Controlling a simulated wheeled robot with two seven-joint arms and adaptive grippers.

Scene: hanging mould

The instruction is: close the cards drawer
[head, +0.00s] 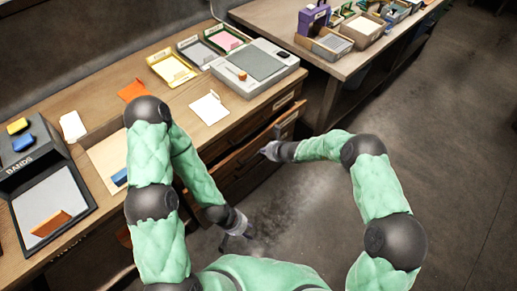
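The wooden desk (215,125) has drawers along its front. One drawer (292,117) appears pulled out at the right part of the desk front, with its front edge standing away from the desk; I cannot read a label that marks it as the cards drawer. My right gripper (266,151) is close to this drawer's front; I cannot tell if it touches. My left gripper (236,232) hangs lower, in front of the desk and apart from it. Both grippers are small in view and their finger opening is unclear. My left arm hides part of the desk front.
On the desk are a bands box (30,145), a yellow tray (172,68), a pink-card tray (226,39), a grey device (252,66) and a white card (209,108). A second table (345,62) stands at the back right. The floor at right is clear.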

